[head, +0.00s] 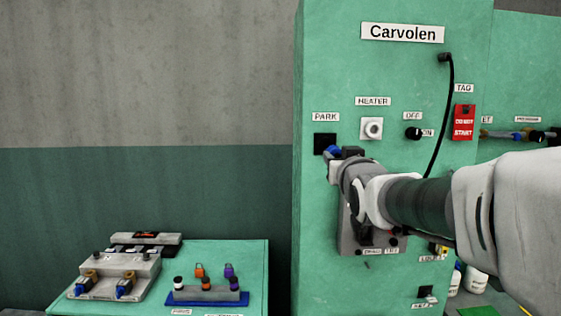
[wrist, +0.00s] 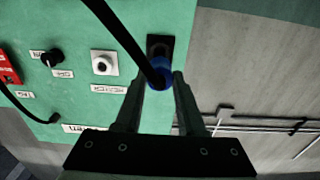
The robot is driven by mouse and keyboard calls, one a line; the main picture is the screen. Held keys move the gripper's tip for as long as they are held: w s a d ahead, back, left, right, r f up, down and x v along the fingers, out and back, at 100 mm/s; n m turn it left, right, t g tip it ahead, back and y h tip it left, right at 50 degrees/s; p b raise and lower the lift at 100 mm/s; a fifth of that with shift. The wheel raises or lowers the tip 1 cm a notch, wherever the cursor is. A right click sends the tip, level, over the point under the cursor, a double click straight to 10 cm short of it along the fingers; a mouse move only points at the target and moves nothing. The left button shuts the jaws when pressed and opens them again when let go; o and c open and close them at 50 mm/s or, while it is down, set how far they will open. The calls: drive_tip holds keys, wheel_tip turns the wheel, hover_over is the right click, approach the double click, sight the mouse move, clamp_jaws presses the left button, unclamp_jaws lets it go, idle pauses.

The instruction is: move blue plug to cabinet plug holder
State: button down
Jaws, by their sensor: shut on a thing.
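The blue plug (head: 333,149) is at the black holder labelled PARK (head: 325,138) on the left of the green cabinet front. My gripper (head: 339,153) is shut on the plug, partly hidden by my wrist. In the wrist view the two fingers (wrist: 159,82) close on either side of the blue plug (wrist: 160,66), and the black holder (wrist: 158,42) lies just beyond it. I cannot tell how deep the plug sits in the holder. A black cable (wrist: 120,32) crosses the wrist view to the plug.
The white HEATER socket (head: 371,128) is empty, right of the holder. A black OFF/ON knob (head: 413,133) and red tag (head: 464,122) are farther right. The cable (head: 449,105) hangs from the cabinet and passes behind my arm. A green table (head: 256,262) with fixtures stands lower left.

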drive_tip(key=shift+w, duration=2.2)
drive_tip(key=shift+b, duration=1.3)
drive_tip(key=shift+w, duration=1.45)
drive_tip(key=shift+c, duration=2.2)
unclamp_jaws()
drive_tip(key=shift+s, duration=0.1)
drive_tip(key=b, duration=0.3)
approach(331, 149)
drive_tip(key=s, duration=0.1)
drive_tip(key=s+d+f, duration=0.1)
drive_tip(key=shift+s+f, duration=0.1)
drive_tip(key=shift+s, duration=0.3)
